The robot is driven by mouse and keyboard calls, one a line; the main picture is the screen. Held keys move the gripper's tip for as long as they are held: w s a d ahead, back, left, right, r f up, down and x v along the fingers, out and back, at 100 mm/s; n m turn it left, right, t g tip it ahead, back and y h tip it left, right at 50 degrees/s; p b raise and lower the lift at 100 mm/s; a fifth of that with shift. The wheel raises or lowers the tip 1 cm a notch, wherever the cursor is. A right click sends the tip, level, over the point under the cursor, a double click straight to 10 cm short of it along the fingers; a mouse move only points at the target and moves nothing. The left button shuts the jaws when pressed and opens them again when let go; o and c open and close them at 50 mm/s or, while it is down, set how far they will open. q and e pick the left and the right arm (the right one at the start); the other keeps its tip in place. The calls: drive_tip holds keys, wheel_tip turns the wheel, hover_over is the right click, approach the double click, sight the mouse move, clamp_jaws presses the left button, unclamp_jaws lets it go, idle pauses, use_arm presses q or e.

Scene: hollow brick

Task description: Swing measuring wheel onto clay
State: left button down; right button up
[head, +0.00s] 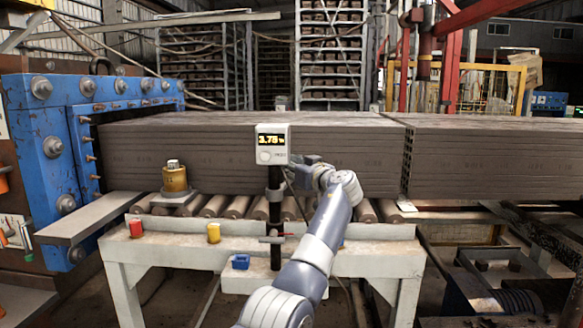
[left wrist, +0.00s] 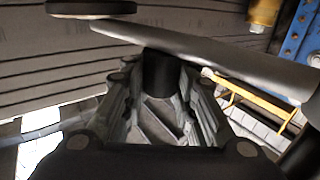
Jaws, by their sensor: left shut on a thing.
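The clay column (head: 230,150) is a long grooved brown block lying on rollers. A black post (head: 275,215) stands in front of it, topped by a white counter box (head: 272,145) with a lit display. My left gripper (head: 318,176) is just right of the post, close to the clay face. In the left wrist view, my left gripper (left wrist: 160,95) is shut on a black knob (left wrist: 159,70) below a grey bar (left wrist: 215,65). A dark disc, apparently the measuring wheel (left wrist: 92,6), shows near the clay; I cannot tell whether they touch. My right gripper is not in view.
The blue die frame (head: 55,145) stands at the left. A brass pot (head: 175,180) stands by the rollers. Red (head: 136,228), yellow (head: 214,232) and blue (head: 240,261) small items sit along the pale bench (head: 180,252). A second clay length (head: 490,155) lies at the right.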

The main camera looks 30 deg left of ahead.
use_arm(q)
drive_tip(key=shift+f, duration=0.35)
drive_tip(key=c, duration=1.5)
unclamp_jaws()
drive_tip(key=shift+s, duration=0.1)
drive_tip(key=shift+o, duration=1)
drive_tip(key=shift+s+a+r, duration=0.1)
drive_tip(key=shift+s+r, duration=0.05)
drive_tip(key=shift+r, duration=0.1)
drive_tip(key=shift+d, duration=0.3)
drive_tip(key=v, duration=1.1)
drive_tip(key=shift+s+d, duration=0.15)
drive_tip(key=shift+d, duration=0.05)
drive_tip(key=shift+f, duration=0.1)
